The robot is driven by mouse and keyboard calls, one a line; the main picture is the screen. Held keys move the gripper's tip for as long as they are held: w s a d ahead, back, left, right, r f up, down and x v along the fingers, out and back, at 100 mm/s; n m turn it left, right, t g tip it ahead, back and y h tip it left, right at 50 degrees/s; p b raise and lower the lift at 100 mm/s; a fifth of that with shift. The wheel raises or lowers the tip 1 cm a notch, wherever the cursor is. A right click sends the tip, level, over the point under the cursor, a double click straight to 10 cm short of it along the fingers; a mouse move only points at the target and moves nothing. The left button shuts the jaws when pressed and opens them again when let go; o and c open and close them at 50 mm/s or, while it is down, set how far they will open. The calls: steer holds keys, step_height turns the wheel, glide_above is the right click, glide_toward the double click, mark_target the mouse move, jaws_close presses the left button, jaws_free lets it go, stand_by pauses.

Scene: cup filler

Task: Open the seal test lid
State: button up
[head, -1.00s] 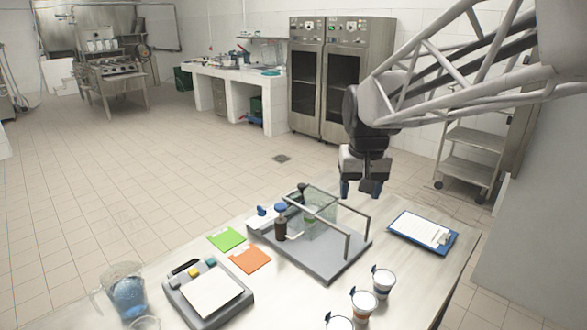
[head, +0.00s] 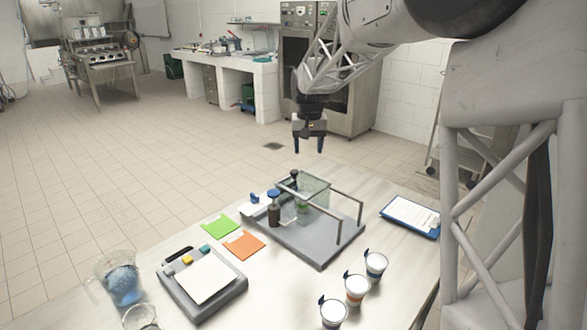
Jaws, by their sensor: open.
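The seal test station is a grey base (head: 322,247) with a metal frame and a clear, greenish lid (head: 312,190) near the back of the table. A dark knob (head: 294,175) stands at the lid's left edge. I cannot tell for sure whether the lid is fully down. A dark bottle-shaped part with a blue top (head: 273,207) stands at the base's left side. My gripper (head: 308,150) hangs above and behind the station, fingers pointing down. It is open and empty, apart from the lid.
Green (head: 220,227) and orange (head: 244,245) cards lie left of the station. A scale (head: 203,280), a jug (head: 121,282) and a clear cup (head: 141,318) are at front left. Cups (head: 356,289) stand at front right. A clipboard (head: 411,216) lies at right.

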glide_above(294, 171)
step_height(294, 171, down, 5)
steer(key=shift+f, duration=0.1)
steer(key=shift+f, duration=3.85)
steer(key=shift+c, duration=0.4)
jaws_close()
